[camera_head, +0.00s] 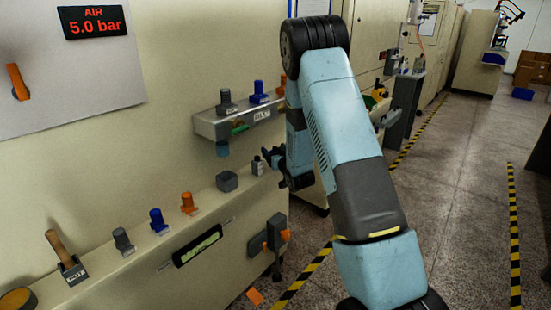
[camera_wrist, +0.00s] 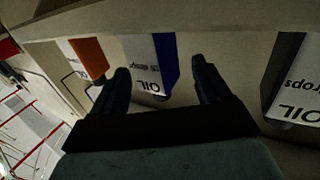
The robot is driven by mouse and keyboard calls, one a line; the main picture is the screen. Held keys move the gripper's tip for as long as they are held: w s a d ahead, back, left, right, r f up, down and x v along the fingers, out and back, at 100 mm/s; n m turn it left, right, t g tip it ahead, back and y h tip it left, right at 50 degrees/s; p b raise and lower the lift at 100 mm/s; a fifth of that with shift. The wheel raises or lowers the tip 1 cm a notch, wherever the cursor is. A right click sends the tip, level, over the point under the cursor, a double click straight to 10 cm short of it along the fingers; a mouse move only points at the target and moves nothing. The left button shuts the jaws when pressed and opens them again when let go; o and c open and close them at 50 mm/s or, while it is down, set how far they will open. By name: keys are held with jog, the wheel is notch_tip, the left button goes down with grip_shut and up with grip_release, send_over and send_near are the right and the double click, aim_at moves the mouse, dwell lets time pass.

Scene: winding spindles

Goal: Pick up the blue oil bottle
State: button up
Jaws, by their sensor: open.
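The blue oil bottle (camera_wrist: 167,62) shows in the wrist view with a white label reading OIL, upside down in the picture. It lies between and just beyond the two fingers of my gripper (camera_wrist: 161,75). The fingers are apart, one on each side, and I see no clear contact. In the head view my gripper (camera_head: 269,157) is at the far end of the ledge, beside a small dark bottle with a white label (camera_head: 258,167). I cannot make out the blue bottle in the head view; my gripper and arm cover that area.
In the wrist view an orange OIL bottle (camera_wrist: 90,58) stands left and a grey one (camera_wrist: 292,75) right, both near my fingers. In the head view, a shelf (camera_head: 238,122) juts out above. Coloured spindles (camera_head: 157,222) stand along the lower ledge. The floor aisle is clear.

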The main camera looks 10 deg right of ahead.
jog(key=shift+w, duration=0.1)
jog(key=c, duration=1.1)
jog(key=shift+c, duration=0.2)
